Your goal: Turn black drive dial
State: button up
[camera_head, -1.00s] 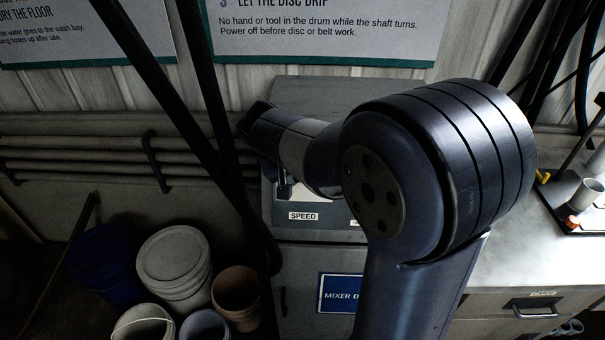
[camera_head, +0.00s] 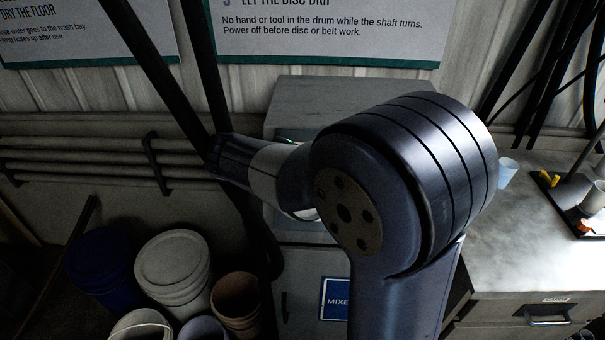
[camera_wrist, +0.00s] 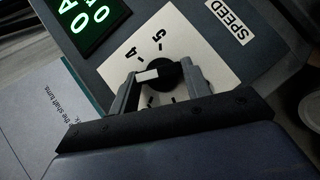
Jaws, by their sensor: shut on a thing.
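The black drive dial (camera_wrist: 168,76) sits on a white plate (camera_wrist: 196,55) with printed numbers, among them 4 and 5, in the wrist view. A white mark on the dial points left in that picture, below the 4. My gripper (camera_wrist: 158,85) is shut on the dial, one finger on each side of it. In the head view my arm hides the dial and the gripper.
A lit green display (camera_wrist: 85,18) and a SPEED label (camera_wrist: 231,20) are beside the dial plate. In the head view, the grey cabinet (camera_head: 318,98) stands behind my arm. Several buckets (camera_head: 172,262) stand at lower left, and a metal worktop (camera_head: 520,230) is at right.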

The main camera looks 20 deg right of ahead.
dwell(0.4)
jog(key=o, duration=1)
jog(key=v, duration=1.1)
jog(key=shift+f+b, duration=0.1)
jog(key=shift+b, duration=0.25)
jog(key=x, duration=1.1)
jog(key=shift+p, duration=0.35)
